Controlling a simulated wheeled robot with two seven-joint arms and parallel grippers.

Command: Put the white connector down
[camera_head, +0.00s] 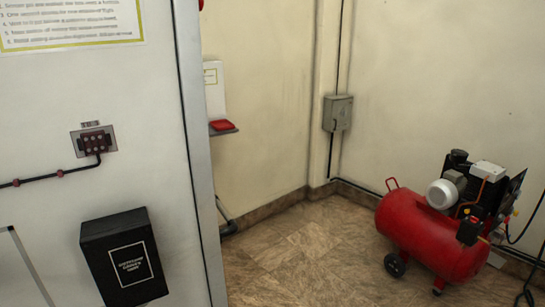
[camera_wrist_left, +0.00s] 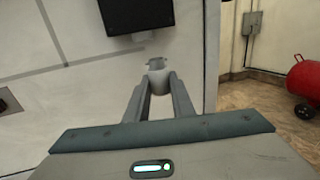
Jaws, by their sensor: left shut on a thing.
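The white connector (camera_wrist_left: 158,80) is a small pale cylinder in the left wrist view. My left gripper (camera_wrist_left: 158,92) is shut on it, with one finger on each side. A small grey part (camera_wrist_left: 155,62) shows just beyond the connector; I cannot tell whether it belongs to it. The connector is in front of a light wall panel, and I cannot tell if it touches anything. Neither gripper shows in the head view, and my right gripper is in neither view.
A black box (camera_head: 124,257) is mounted on the white panel (camera_head: 40,130), below a socket with a black cable (camera_head: 95,142). A red compressor (camera_head: 430,230) stands on the tiled floor at right. A grey box (camera_head: 338,113) is on the back wall. Floor between is clear.

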